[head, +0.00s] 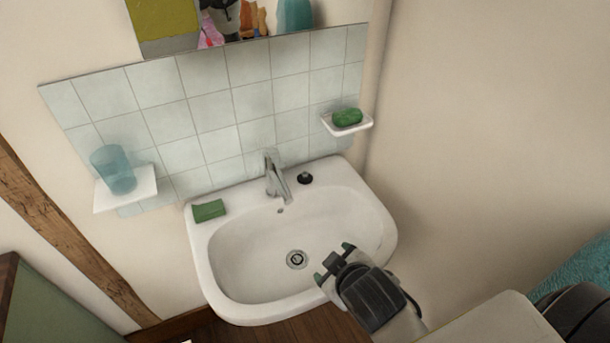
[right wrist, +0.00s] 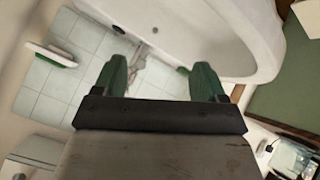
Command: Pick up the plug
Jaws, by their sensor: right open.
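The plug (head: 305,178), small and black, sits on the back ledge of the white sink (head: 215,286), just right of the tap (head: 275,178). My right gripper (head: 333,263) is open and empty over the front right part of the basin, well apart from the plug and nearer the front rim. My left gripper is not in view.
A green block (head: 209,211) lies on the sink's left ledge. A green soap (head: 347,117) rests on the right wall shelf (head: 368,124). A blue cup (head: 113,168) stands on the left shelf (head: 105,203). The basin, with its drain (head: 297,259), is clear.

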